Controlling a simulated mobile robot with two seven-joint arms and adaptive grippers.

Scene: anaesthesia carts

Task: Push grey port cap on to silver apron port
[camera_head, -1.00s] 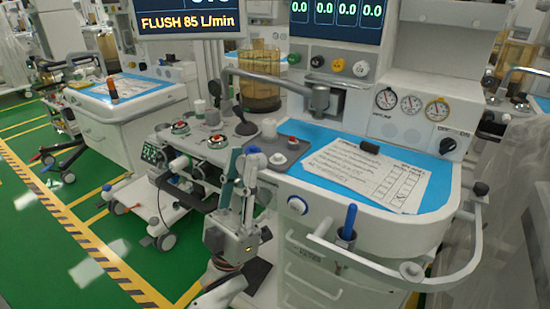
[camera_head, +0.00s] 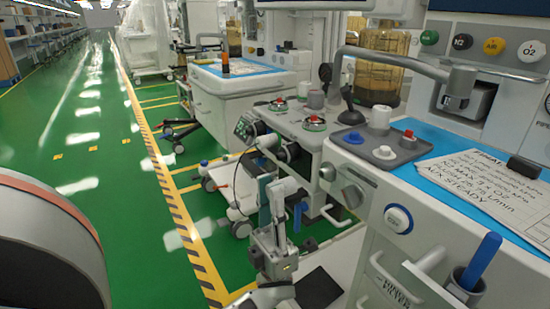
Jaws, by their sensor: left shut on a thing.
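My left gripper (camera_head: 275,192) points upward in front of the carts, low in the middle of the view. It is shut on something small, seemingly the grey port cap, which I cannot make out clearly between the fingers. My right gripper is not in view.
A grey tray (camera_head: 362,151) with white and red knobs stands on the near cart's top. A blue-handled item (camera_head: 482,262) stands in a holder at the lower right, beside a white rail (camera_head: 425,285). A blue-ringed badge (camera_head: 398,219) is on the apron. Green floor (camera_head: 135,235) is open to the left.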

